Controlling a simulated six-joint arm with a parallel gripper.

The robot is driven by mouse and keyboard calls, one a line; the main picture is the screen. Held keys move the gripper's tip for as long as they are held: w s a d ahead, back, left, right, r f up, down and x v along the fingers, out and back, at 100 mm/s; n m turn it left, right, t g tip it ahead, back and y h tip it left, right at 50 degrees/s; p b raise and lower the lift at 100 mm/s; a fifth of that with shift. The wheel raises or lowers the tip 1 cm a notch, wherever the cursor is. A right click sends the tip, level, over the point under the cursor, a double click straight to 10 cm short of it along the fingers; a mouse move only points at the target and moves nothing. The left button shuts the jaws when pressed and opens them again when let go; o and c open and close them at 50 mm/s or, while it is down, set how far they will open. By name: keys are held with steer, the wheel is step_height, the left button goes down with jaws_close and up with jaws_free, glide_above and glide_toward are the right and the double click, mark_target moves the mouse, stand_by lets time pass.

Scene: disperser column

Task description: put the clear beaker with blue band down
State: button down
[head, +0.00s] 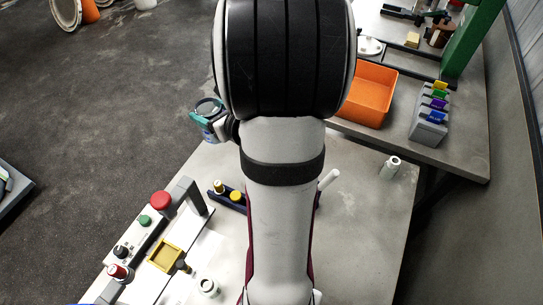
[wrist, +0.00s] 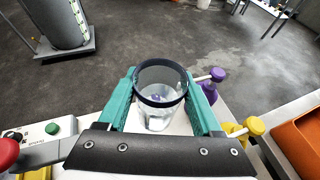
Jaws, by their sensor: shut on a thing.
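The clear beaker with a dark blue band (wrist: 157,112) stands upright between the teal fingers of my gripper (wrist: 160,97) in the wrist view. The fingers press on it from both sides. The band runs around its upper part, and some clear liquid seems to show inside. In the head view my gripper (head: 208,108) is left of my arm, near the table's far left edge, with only part of the beaker showing. I cannot tell whether the beaker's base touches the table; its underside is hidden.
A purple-topped bottle (wrist: 213,84) and a yellow one (wrist: 242,130) are right of the gripper in the wrist view. A control panel with a red button (head: 160,200) is at lower left. An orange bin (head: 367,95) sits at right. Bare table (head: 365,215) lies right of my arm.

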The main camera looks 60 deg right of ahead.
steer(key=w+a+r+n+y, duration=0.1)
steer(key=w+a+r+y, duration=0.2)
steer(key=a, duration=0.4)
steer(key=w+a+r+n+t, duration=0.1)
steer(key=w+a+r+n, duration=0.15)
steer(key=a+r, duration=0.3)
steer(key=w+a+r+n+y, duration=0.1)
steer(key=w+a+r+y, duration=0.15)
steer(key=a, duration=0.45)
steer(key=s+d+f+n+g+y, duration=0.1)
steer(key=s+d+f+n+y, duration=0.2)
steer(key=d, duration=0.5)
steer(key=s+d+f+n+g+y, duration=0.1)
steer(key=s+d+f+n+y, duration=0.2)
steer(key=d, duration=0.4)
steer(key=s+d+f+m, duration=0.1)
steer(key=s+d+f, duration=0.2)
steer(key=s, duration=0.3)
steer(key=s+d+f+h, duration=0.1)
steer(key=s+d+f, duration=0.3)
steer(key=s, duration=0.3)
steer(key=s+d+f+m, duration=0.1)
steer(key=s+d+f, duration=0.2)
steer(key=s, duration=0.3)
steer(key=shift+t+h, duration=0.35)
steer(key=shift+t, duration=0.05)
steer(key=f, duration=1)
steer(key=shift+s+d+f, duration=0.15)
steer(key=shift+s+d, duration=0.05)
steer(key=shift+f, duration=0.1)
